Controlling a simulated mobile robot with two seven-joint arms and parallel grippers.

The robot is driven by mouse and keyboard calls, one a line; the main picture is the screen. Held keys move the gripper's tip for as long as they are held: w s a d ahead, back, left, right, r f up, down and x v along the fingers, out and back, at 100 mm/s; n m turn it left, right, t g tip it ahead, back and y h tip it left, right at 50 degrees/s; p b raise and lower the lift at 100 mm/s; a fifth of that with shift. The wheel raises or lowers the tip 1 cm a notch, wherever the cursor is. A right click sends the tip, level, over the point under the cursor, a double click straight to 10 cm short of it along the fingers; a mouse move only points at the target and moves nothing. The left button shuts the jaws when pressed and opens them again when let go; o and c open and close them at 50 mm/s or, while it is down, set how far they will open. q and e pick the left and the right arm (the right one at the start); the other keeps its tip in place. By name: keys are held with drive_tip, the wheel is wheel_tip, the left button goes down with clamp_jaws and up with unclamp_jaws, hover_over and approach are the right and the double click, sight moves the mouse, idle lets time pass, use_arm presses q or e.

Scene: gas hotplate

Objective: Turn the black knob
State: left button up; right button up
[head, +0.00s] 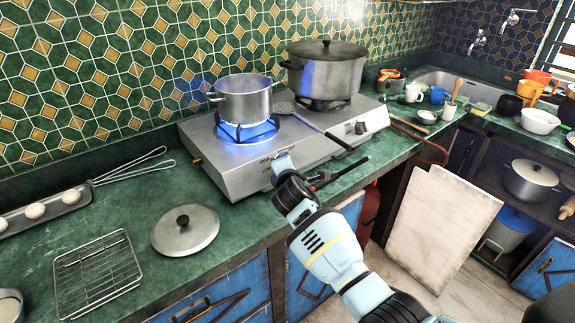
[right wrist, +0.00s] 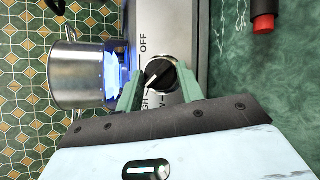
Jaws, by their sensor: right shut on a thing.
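The black knob (right wrist: 161,72) is on the front panel of the gas hotplate (head: 250,175). In the right wrist view, its white mark points down-left, toward the partly hidden "HIGH" label and away from "OFF". My right gripper (right wrist: 160,92) is shut on this knob, with one green finger on each side. In the head view, my right gripper (head: 286,168) is at the front left of the hotplate and hides the knob. A blue flame (head: 248,132) burns under the small steel pot (head: 244,100). My left gripper is not in view.
A large lidded pot (head: 326,75) stands on the right burner. A second knob (head: 361,128) is on the right of the panel. A spatula (head: 318,128) lies across the hotplate. A lid (head: 186,232) and wire rack (head: 97,275) lie on the left counter.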

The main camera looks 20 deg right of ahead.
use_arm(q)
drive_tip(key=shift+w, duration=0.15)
use_arm(e)
drive_tip(key=o, duration=1)
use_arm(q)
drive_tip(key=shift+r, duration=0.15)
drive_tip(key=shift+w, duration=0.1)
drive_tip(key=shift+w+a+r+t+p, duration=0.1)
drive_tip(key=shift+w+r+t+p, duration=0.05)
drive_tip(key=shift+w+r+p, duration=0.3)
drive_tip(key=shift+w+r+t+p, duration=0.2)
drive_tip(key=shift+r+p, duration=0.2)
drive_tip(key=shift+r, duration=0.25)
use_arm(e)
drive_tip(key=v, duration=0.7)
drive_tip(key=shift+s+r, duration=0.15)
drive_tip(key=shift+s, duration=0.25)
